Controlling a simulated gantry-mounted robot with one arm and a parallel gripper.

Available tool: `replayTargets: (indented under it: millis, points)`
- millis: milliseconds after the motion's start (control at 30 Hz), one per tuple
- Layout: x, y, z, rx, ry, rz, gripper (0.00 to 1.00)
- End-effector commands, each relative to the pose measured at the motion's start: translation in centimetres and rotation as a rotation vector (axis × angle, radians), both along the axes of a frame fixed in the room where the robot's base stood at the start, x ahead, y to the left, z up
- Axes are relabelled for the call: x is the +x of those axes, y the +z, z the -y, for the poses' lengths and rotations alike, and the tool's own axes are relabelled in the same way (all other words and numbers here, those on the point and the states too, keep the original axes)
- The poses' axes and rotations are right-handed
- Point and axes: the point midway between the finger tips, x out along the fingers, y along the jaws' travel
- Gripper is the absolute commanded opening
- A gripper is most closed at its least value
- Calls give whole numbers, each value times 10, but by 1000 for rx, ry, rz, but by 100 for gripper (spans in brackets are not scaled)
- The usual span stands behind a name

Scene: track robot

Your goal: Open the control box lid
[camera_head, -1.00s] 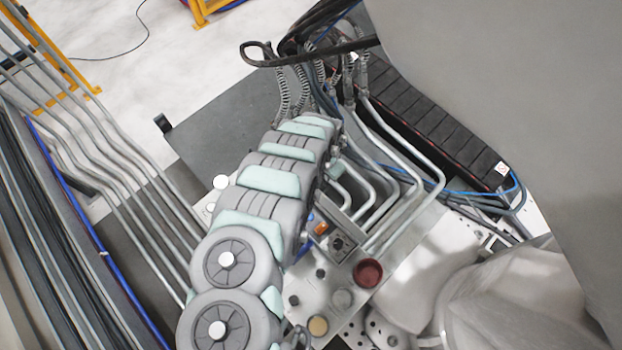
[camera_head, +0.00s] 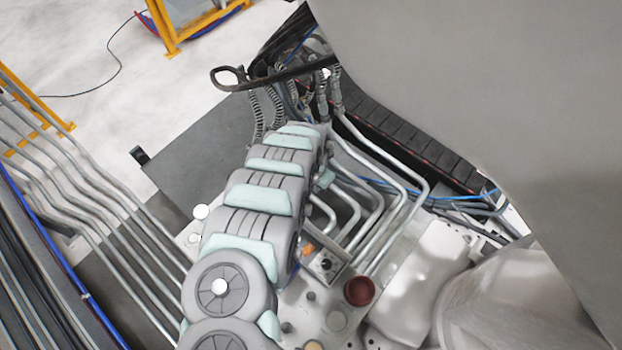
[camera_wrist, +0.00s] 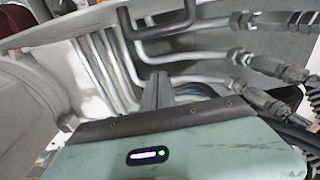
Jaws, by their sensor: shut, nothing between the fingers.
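In the wrist view my gripper (camera_wrist: 157,80) shows as a narrow grey pair of fingers, shut and empty, rising from its green body. Its tips are in front of bent metal pipes (camera_wrist: 110,70) and touch nothing that I can make out. In the head view a small grey box (camera_head: 325,265) with a black knob and an orange part stands just right of my arm. I cannot tell whether this is the control box, and I make out no lid on it. My arm partly covers its left side. My fingers cannot be made out in the head view.
Bent pipes (camera_head: 385,215) run beside my arm, with hoses (camera_head: 322,95) and a dark cable chain (camera_head: 415,135) behind. A red round cap (camera_head: 359,291) is near the box. Hose fittings (camera_wrist: 265,65) are at right in the wrist view. Open floor (camera_head: 110,85) lies upper left.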

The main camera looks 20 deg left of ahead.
Motion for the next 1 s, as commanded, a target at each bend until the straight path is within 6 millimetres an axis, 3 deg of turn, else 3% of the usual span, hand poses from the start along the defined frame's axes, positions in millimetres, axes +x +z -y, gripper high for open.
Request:
replayTargets:
  millis: [667,1000]
  points:
    - [-19,77,-12,7,2,2,0]
    - [-23,86,-11,2,3,1,0]
